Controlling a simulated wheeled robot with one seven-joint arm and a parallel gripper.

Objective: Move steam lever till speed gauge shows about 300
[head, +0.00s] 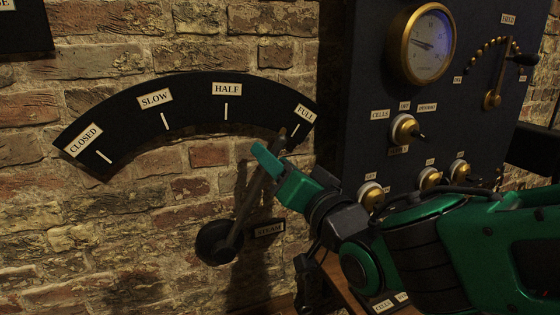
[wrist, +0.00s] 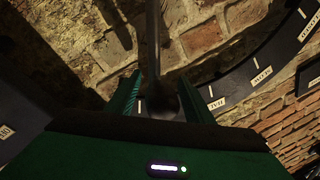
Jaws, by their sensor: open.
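My gripper (head: 266,160) is open at the upper part of the lever. In the wrist view the lever (wrist: 151,45) runs between the two green fingers of my gripper (wrist: 160,92); I cannot tell whether either touches it. A brass-rimmed gauge (head: 428,43) is on the dark panel; its name and numbers are too small to read, so I cannot tell whether it shows speed.
The dark panel (head: 370,110) at the right carries a CELLS knob (head: 404,128), several lower knobs and a FIELD lever (head: 508,66). My arm passes in front of its lower part. A brick wall (head: 110,215) lies behind the scale. The left side is clear.

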